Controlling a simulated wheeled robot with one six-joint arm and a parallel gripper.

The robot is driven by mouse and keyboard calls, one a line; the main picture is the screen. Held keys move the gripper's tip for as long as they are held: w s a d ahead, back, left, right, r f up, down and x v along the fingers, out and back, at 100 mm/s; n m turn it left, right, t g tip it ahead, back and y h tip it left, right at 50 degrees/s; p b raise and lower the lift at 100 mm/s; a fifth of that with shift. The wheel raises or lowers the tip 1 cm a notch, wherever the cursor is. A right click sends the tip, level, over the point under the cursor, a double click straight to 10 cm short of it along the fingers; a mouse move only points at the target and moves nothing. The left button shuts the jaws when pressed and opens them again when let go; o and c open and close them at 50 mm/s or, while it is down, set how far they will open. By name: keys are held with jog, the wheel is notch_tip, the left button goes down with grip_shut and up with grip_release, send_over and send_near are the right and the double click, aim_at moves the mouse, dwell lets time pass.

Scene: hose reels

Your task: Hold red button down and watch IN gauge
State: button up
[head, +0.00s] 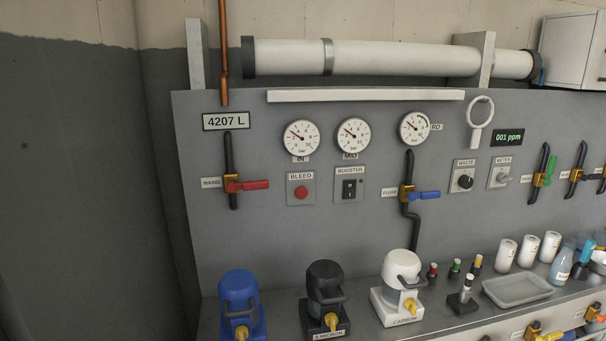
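The red button (301,193) sits on a grey plate labelled BLEED on the upright panel. Nothing touches or covers it. The IN gauge (301,137) is the leftmost of three round white dials, above the button. Its red needle points up and left; the exact reading is too small to tell. My gripper is not in view.
A red-handled MAINS valve (246,185) is left of the button, and a BOOSTER switch (349,189) is right. Blue (239,296), black (325,290) and white (402,278) housings stand on the bench below. The panel front around the button is clear.

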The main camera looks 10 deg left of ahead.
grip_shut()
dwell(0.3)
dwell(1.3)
